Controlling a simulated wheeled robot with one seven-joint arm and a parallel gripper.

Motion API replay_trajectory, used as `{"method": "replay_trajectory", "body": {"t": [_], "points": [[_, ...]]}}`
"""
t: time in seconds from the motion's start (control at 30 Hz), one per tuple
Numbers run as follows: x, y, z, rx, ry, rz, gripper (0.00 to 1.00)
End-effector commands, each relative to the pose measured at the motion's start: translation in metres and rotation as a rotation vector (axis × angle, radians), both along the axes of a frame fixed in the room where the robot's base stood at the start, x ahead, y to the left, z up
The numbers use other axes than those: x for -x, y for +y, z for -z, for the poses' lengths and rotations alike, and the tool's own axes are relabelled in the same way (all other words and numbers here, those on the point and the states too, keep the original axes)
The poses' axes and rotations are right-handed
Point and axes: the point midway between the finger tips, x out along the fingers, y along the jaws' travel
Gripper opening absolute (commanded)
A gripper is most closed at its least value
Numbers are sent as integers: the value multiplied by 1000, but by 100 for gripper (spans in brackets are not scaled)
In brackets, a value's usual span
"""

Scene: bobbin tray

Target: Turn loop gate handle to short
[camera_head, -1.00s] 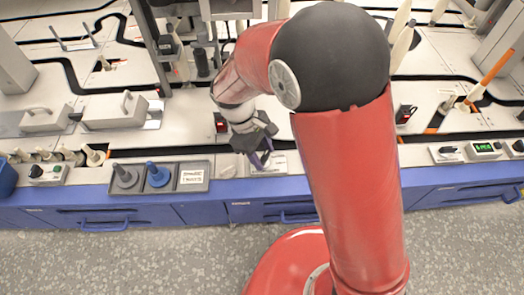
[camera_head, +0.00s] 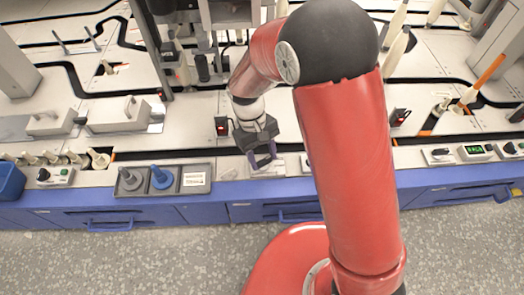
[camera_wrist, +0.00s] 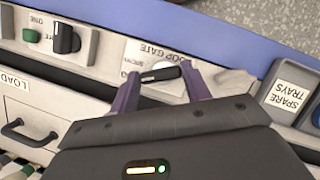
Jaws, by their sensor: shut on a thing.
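The loop gate handle (camera_wrist: 160,75) is a small black bar knob on a pale panel plate (camera_wrist: 207,57) marked LOOP GATE, which reads upside down in the wrist view. A smaller word, apparently SHORT, is printed beside the handle. My gripper (camera_wrist: 159,72) has its two purple fingers at the two ends of the handle and is shut on it. In the head view my gripper (camera_head: 262,161) is at the front edge of the bench, and its fingers hide the handle there.
A grey tray (camera_head: 163,194) with a grey and a blue bobbin stands left of my gripper. A SPARE TRAYS label (camera_wrist: 289,97) and another black knob (camera_wrist: 66,40) flank the plate in the wrist view. A blue drawer front (camera_head: 270,212) lies below.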

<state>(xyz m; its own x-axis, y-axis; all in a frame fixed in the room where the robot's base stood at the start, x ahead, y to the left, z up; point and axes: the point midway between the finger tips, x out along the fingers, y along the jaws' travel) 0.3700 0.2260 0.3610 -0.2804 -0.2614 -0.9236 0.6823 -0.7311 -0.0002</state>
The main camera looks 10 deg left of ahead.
Motion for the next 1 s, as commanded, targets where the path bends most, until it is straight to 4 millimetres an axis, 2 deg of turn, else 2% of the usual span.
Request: {"method": "replay_trajectory", "body": {"t": [0.5,1.0], "points": [[0,-3,-1,-1,-1,407,24],[0,-3,0,-1,-2,531,24]]}}
